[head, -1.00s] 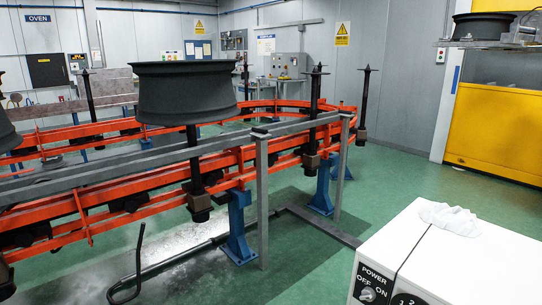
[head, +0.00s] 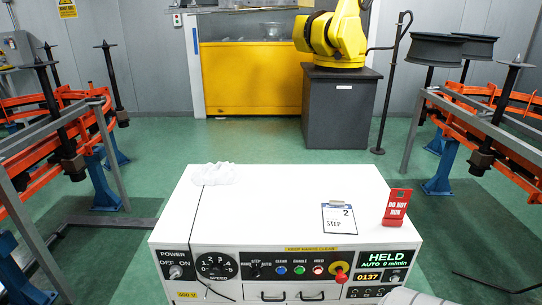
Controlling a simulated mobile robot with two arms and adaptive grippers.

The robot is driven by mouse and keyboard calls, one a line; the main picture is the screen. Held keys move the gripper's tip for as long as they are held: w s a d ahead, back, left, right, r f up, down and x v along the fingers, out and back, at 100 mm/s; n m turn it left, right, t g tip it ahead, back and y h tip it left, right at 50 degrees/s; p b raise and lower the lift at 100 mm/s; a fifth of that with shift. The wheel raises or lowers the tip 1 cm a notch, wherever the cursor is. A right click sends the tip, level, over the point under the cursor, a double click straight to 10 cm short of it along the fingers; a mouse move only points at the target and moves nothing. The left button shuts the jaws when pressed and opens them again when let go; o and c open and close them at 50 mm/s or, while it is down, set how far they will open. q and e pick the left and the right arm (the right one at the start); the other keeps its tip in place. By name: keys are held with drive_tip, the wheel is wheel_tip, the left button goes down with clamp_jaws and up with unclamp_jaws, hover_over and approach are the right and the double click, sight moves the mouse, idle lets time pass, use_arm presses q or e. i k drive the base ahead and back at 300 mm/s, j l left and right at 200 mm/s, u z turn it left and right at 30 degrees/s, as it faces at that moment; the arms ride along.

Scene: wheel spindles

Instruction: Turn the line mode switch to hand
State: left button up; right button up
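The white control console (head: 270,200) stands in front of me, its panel facing me. A small black rotary switch (head: 254,270) sits right of the speed dial (head: 217,267); its labels are too small to read fully, and I cannot tell its pointer's setting. The power switch (head: 175,271) is at the panel's left. The display (head: 386,258) reads HELD, AUTO 9 m/min. Neither gripper shows. A pale rounded shape (head: 405,297) cuts into the bottom edge; I cannot tell what it is.
A red emergency button (head: 340,274) is on the panel. Orange conveyor rails (head: 40,150) flank both sides.

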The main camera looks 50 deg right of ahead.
sight(256, 272)
drive_tip(key=z, duration=1.8)
